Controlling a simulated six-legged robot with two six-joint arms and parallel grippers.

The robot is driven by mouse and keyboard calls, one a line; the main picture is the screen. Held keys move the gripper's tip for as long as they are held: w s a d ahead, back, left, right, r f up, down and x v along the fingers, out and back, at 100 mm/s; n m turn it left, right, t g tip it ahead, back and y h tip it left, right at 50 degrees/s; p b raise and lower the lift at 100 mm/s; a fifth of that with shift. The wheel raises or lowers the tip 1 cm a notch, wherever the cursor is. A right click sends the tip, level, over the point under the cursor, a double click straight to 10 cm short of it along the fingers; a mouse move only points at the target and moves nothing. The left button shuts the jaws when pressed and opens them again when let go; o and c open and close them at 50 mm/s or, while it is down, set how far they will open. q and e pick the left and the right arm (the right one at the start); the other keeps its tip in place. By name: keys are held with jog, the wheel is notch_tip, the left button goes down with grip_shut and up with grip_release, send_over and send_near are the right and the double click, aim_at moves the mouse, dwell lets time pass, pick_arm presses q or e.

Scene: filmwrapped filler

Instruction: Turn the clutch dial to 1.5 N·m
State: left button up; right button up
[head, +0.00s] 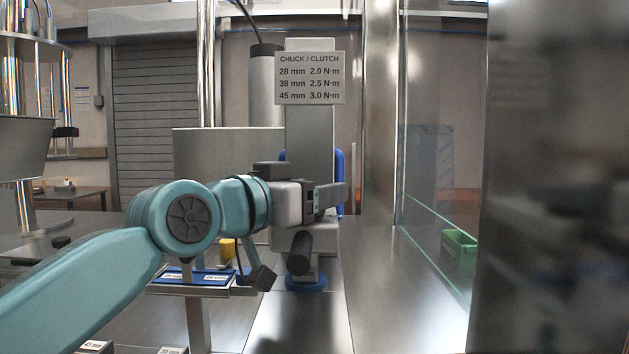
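My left arm comes in from the left, and its gripper (334,197) is in front of the grey column (309,138) of the machine. I cannot tell whether its fingers are open or shut, or whether they touch anything. No clutch dial or scale can be made out; the gripper and wrist cover part of the column. A dark cylinder (300,253) sticks out below the gripper, above a blue ring (306,284); I cannot tell what it is. A sign (310,79) headed "CHUCK / CLUTCH" lists 28 mm 2.0, 38 mm 2.5 and 45 mm 3.0 N·m. My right gripper is not in view.
A blue-topped shelf with labels (190,278) is below my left wrist, with a yellow object (228,248) behind it. A glass panel (430,240) stands to the right, with a green bin (460,248) seen there. A blurred dark panel (560,180) fills the far right.

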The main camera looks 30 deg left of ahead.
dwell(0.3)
pick_arm(q)
jog(key=o, duration=1)
jog(key=shift+c, duration=0.2)
jog(key=v, duration=1.6)
jog(key=shift+b, duration=0.45)
jog(key=shift+s+d, duration=0.1)
jog(key=shift+s, duration=0.1)
